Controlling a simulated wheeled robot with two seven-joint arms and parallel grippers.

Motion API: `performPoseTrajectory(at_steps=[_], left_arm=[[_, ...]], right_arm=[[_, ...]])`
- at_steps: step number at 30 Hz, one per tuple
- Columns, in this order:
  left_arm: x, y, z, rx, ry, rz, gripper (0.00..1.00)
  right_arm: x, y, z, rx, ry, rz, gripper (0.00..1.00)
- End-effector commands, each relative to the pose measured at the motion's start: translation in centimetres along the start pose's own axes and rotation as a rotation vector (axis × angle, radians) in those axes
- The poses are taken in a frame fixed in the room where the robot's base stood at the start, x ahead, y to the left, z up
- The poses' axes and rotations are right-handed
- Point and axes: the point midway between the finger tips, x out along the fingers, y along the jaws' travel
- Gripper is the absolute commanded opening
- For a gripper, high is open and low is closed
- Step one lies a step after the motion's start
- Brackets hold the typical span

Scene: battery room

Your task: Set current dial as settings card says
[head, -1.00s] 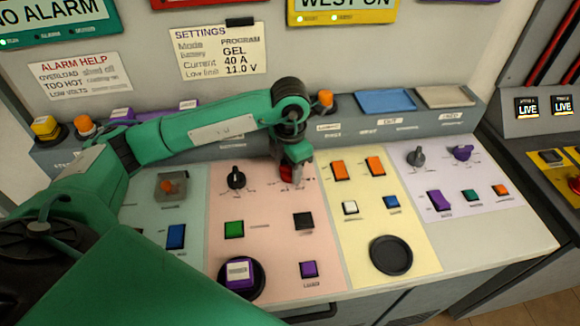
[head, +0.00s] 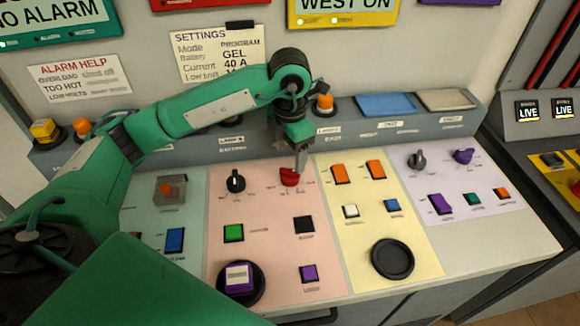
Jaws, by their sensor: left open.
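The settings card (head: 216,52) on the back wall reads Battery GEL and Current 40 A; my arm covers part of its low limit line. A red dial (head: 289,178) sits on the pink panel section, and a black dial (head: 236,181) is to its left. Their small labels are too blurred to read, so I cannot tell which is the current dial or its setting. My left gripper (head: 298,172) is open, just above and at the right side of the red dial, apart from it as far as I can tell. My right gripper is not in view.
Below the dials are a green button (head: 233,233), a black button (head: 303,224) and a purple button (head: 308,273). An orange knob (head: 323,103) stands on the ledge behind my gripper. The yellow section to the right has orange switches (head: 340,173).

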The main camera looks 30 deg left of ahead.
Motion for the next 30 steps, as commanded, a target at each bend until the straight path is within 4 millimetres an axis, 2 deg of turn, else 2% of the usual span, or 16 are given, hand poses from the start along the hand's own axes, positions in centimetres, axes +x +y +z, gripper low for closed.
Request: performPoseTrajectory(at_steps=[1, 6, 10, 16, 30], left_arm=[[-1.3, 0.1, 0.1, 0.001, -0.006, 0.003, 0.64], [-5.1, 0.0, 0.1, 0.001, -0.004, 0.001, 0.64], [-6.5, 0.1, 0.1, 0.000, -0.002, 0.002, 0.64], [-7.5, 0.0, 0.0, -0.001, 0.000, 0.000, 0.64], [-7.5, 0.0, 0.0, -0.001, 0.000, 0.000, 0.64]], right_arm=[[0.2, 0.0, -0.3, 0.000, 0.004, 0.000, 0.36], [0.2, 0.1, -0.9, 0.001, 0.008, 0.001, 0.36], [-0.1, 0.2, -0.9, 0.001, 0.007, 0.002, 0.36], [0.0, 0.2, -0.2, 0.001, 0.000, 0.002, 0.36], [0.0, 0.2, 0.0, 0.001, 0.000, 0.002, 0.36]])
